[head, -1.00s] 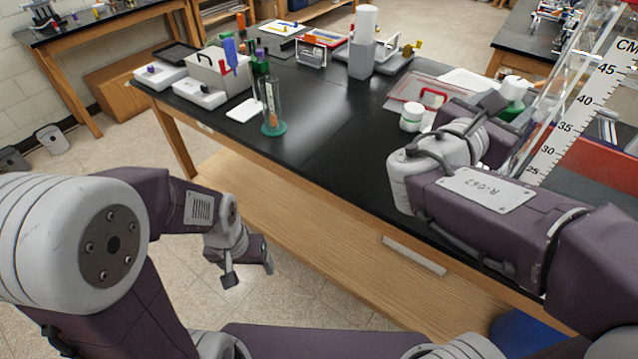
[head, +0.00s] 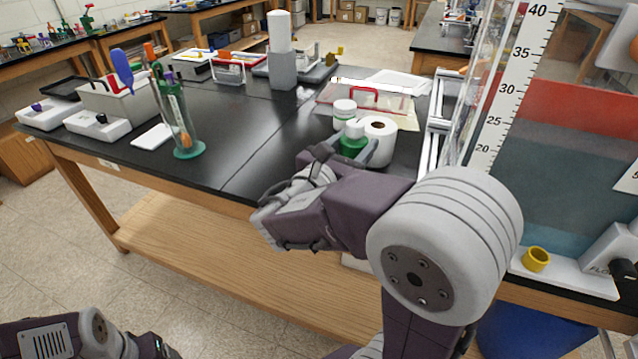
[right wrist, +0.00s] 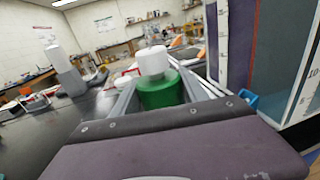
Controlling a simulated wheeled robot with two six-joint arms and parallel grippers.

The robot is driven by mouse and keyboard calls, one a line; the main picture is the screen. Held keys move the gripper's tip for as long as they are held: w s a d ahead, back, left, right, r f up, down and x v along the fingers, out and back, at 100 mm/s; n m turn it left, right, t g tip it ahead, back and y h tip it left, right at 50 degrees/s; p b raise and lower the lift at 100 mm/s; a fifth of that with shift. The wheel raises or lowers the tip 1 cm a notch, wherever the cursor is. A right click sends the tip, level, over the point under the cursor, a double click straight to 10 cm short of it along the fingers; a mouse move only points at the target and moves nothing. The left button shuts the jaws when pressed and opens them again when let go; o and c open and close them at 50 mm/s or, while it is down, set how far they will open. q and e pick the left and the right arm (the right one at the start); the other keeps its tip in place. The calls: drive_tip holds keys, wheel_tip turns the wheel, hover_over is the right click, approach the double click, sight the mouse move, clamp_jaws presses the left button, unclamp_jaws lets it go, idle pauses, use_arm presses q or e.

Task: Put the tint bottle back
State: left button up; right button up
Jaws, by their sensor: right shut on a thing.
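A green bottle with a white cap (head: 353,141) is between the fingers of my right gripper (head: 346,153). The right wrist view shows the green bottle (right wrist: 160,92) upright, with the fingers shut on its sides. In the head view it is at the near right part of the black bench, just in front of a white roll (head: 381,126). I cannot tell whether its base touches the bench. My left arm (head: 95,338) is low at the bottom left, away from the bench. Its gripper tips are not clear.
A clear case with a red handle (head: 365,99) lies further back. A tall clear tank with a scale (head: 510,80) stands at the right. A tube with a green base (head: 188,150) stands left. The bench's middle (head: 260,130) is clear.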

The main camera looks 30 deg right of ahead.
drive_tip(key=w+a+f+b, duration=0.1)
drive_tip(key=w+f, duration=0.1)
drive_tip(key=f, duration=0.1)
drive_tip(key=w+a+f, duration=0.1)
drive_tip(key=w+f, duration=0.2)
drive_tip(key=w+a+f+b, duration=0.1)
drive_tip(key=w+a+f, duration=0.1)
drive_tip(key=f, duration=0.1)
drive_tip(key=shift+w+b, duration=0.15)
drive_tip(key=shift+b, duration=0.2)
drive_tip(key=shift+f, duration=0.1)
drive_tip(key=shift+w, duration=0.1)
drive_tip(key=o, duration=1.5)
